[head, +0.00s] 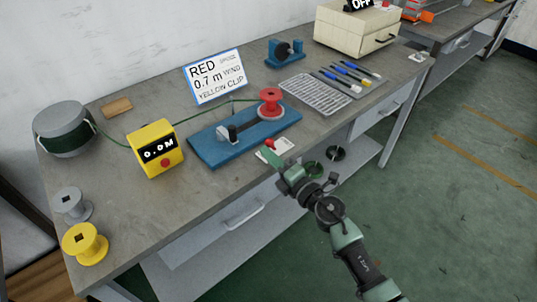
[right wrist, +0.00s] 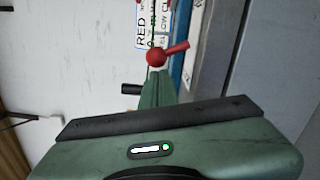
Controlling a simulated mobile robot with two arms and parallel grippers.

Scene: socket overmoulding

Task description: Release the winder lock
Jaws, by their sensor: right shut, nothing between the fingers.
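The winder is a blue base (head: 205,148) with a red spool (head: 270,104) at its right end and a grey-white clamp block (head: 228,132) at its left. A small red lever (head: 270,143), apparently the lock, stands at its front edge; in the right wrist view the red lever (right wrist: 157,56) shows a round hub and an arm pointing right. My right gripper (head: 268,156) is shut and empty, its tips close to the lever. In the right wrist view the gripper (right wrist: 157,80) points at the hub; I cannot tell whether they touch. My left gripper is out of view.
A green cord runs from the grey drum (head: 62,128) through the yellow counter (head: 155,150), reading 0.0 M, towards the winder. A sign (head: 215,77) stands behind. Grey (head: 72,205) and yellow (head: 85,243) spools stand front left. A tray (head: 315,95) and pens lie right.

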